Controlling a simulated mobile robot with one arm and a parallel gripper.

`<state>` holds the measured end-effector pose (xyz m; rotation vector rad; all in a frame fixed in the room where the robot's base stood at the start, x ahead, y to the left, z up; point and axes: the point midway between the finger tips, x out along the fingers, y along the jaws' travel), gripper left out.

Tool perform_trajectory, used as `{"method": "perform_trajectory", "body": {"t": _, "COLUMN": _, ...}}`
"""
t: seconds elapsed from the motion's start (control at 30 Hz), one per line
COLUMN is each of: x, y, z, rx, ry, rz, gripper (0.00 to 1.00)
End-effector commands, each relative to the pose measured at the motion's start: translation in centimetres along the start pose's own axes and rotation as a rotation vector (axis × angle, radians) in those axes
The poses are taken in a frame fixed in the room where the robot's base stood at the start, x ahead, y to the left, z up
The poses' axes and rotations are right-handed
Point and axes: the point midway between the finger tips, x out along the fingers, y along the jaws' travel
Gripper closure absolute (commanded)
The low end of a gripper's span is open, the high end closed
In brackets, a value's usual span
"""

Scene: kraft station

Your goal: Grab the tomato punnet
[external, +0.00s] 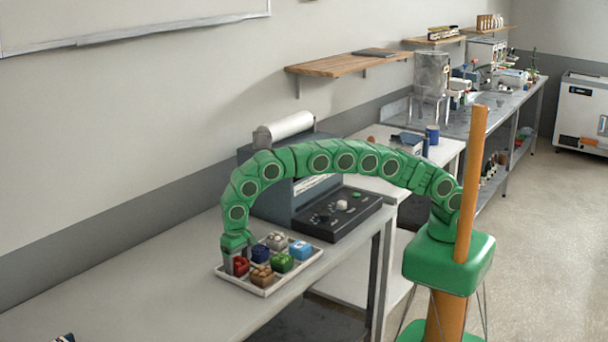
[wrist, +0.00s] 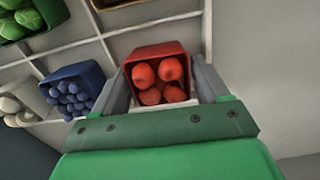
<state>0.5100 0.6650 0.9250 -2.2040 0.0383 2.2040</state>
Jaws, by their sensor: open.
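The tomato punnet (wrist: 157,52) is a red box with several red tomatoes in it. In the wrist view it stands between the two grey fingers of my gripper (wrist: 160,88), which are open with one on each side of it. In the external view the tomato punnet (external: 241,265) is at the left corner of the white divided tray (external: 268,291). My gripper (external: 236,258) points down over it there. I cannot tell whether the fingers touch its sides.
A blue punnet (wrist: 74,87), a green punnet (wrist: 32,18) and a pale punnet (wrist: 20,102) stand in neighbouring compartments. A brown punnet (external: 262,276) is close beside the tomatoes. A dark machine (external: 335,212) stands behind the tray.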

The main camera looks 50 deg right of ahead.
Motion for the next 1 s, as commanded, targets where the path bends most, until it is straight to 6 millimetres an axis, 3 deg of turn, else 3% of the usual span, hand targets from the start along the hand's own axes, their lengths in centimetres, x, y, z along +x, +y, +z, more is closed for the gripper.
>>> {"method": "perform_trajectory", "body": {"t": 0.07, "x": 0.0, "y": 0.0, "z": 0.0, "rx": 0.0, "ry": 0.0, "rz": 0.0, "gripper": 0.26}}
{"method": "perform_trajectory", "body": {"t": 0.33, "x": 0.0, "y": 0.0, "z": 0.0, "rx": 0.0, "ry": 0.0, "rz": 0.0, "gripper": 0.65}}
{"method": "perform_trajectory", "body": {"t": 0.67, "x": -0.3, "y": 0.0, "z": 0.0, "rx": 0.0, "ry": 0.0, "rz": 0.0, "gripper": 0.66}}
{"method": "perform_trajectory", "body": {"t": 1.0, "x": -3.0, "y": -0.1, "z": 0.0, "rx": -0.001, "ry": 0.002, "rz": -0.004, "gripper": 0.66}}
